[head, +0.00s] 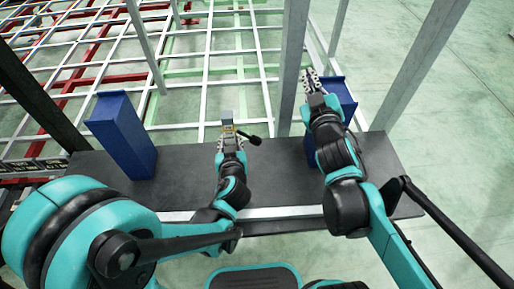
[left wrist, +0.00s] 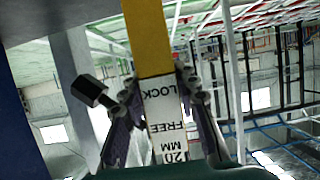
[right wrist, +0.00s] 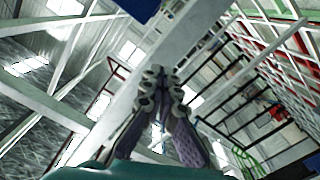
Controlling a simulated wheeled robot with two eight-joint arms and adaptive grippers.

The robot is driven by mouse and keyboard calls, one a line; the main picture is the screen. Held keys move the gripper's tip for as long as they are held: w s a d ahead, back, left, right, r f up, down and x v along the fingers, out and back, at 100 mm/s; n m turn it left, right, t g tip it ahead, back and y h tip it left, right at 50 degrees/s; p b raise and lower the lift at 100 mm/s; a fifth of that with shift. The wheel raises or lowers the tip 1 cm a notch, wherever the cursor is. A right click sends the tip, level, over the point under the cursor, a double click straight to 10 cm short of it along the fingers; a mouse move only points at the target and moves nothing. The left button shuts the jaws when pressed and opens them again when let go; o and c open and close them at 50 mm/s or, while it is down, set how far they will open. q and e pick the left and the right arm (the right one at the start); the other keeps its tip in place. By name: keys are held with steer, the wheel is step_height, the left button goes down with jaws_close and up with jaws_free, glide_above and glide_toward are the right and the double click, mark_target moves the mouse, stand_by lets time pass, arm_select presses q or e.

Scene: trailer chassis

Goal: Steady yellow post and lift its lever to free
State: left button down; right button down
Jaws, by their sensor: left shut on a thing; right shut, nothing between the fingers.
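The yellow post (head: 228,128) stands on the dark table, with a grey top. My left gripper (head: 232,141) is shut on the post, a finger on each side of the label. The lever's black knob (head: 255,141) sticks out to the right of the post; in the left wrist view the knob (left wrist: 88,92) is left of it, roughly beside LOCK. My right gripper (head: 311,83) is shut and empty, right of the post and apart from the lever.
A blue block (head: 122,135) stands on the table (head: 185,180) at left. Another blue block (head: 341,93) stands behind my right arm. A grey upright (head: 291,65) rises between the grippers. A white and red frame (head: 205,45) lies beyond the table.

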step_height(320, 180, up, 4)
steer(key=a+f+n+t+y, duration=0.1)
steer(key=a+n+t+y, duration=0.2)
steer(key=n, duration=0.4)
steer(key=n+g+y, duration=0.8)
steer(key=n+g, duration=0.2)
steer(key=n, duration=0.8)
glide_above(250, 138)
steer(key=s+d, duration=0.3)
steer(key=d, duration=0.1)
step_height(250, 138, down, 11)
steer(key=s+d+f+n+g+h, duration=0.1)
steer(key=s+f+n+g, duration=0.1)
steer(key=f, duration=0.3)
steer(key=s+d+f+n+g+h, duration=0.1)
steer(key=s+f+g, duration=0.2)
steer(key=f, duration=0.3)
steer(key=shift+s+d+f+n+g, duration=0.15)
steer(key=shift+s+d+n+g, duration=0.2)
steer(key=shift+s, duration=0.45)
steer(key=x, duration=1)
steer(key=shift+w, duration=0.15)
steer(key=w+d+r, duration=0.2)
steer(key=shift+w, duration=0.4)
